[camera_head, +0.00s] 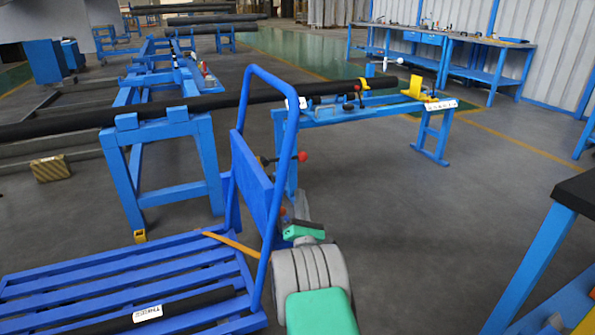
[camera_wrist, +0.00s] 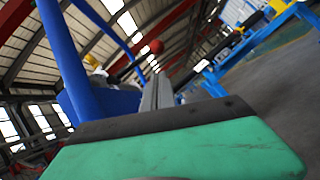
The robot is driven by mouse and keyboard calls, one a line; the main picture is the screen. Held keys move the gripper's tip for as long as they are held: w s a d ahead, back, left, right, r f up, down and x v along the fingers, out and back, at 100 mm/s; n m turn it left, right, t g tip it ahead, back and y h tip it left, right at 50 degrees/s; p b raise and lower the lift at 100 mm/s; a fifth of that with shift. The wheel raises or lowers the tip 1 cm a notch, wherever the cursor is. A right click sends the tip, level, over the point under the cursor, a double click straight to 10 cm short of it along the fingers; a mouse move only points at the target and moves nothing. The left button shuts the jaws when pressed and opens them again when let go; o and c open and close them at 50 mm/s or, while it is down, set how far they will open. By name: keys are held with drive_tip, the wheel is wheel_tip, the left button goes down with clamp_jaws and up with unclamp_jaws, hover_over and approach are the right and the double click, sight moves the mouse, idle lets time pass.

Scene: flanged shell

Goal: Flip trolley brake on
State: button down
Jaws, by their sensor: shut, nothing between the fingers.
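The blue trolley has an upright tube handle (camera_head: 243,105) and a slatted deck (camera_head: 120,283) at the lower left. A red ball knob (camera_head: 303,156) on a dark lever sits beside the handle frame, which I take as the brake lever. The red knob also shows in the wrist view (camera_wrist: 156,47), above and beyond the fingers. My gripper (camera_head: 303,231), green and dark, is shut and empty. It is below the red knob, just right of the handle's right tube, and appears apart from the knob. Its green-and-black end (camera_wrist: 175,140) fills the lower wrist view.
A blue stand (camera_head: 370,108) carrying a long dark pipe (camera_head: 70,122) stands behind the trolley. An orange-yellow bar (camera_head: 232,243) lies across the trolley near the handle. A dark-topped blue table (camera_head: 575,190) is at the right. The floor between is clear.

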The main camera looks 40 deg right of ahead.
drive_tip(key=p+x, duration=0.6)
drive_tip(key=x, duration=0.3)
drive_tip(key=shift+d, duration=0.25)
drive_tip(key=shift+w+r, duration=0.1)
drive_tip(key=shift+r+p, duration=0.25)
drive_tip(key=shift+p, duration=0.1)
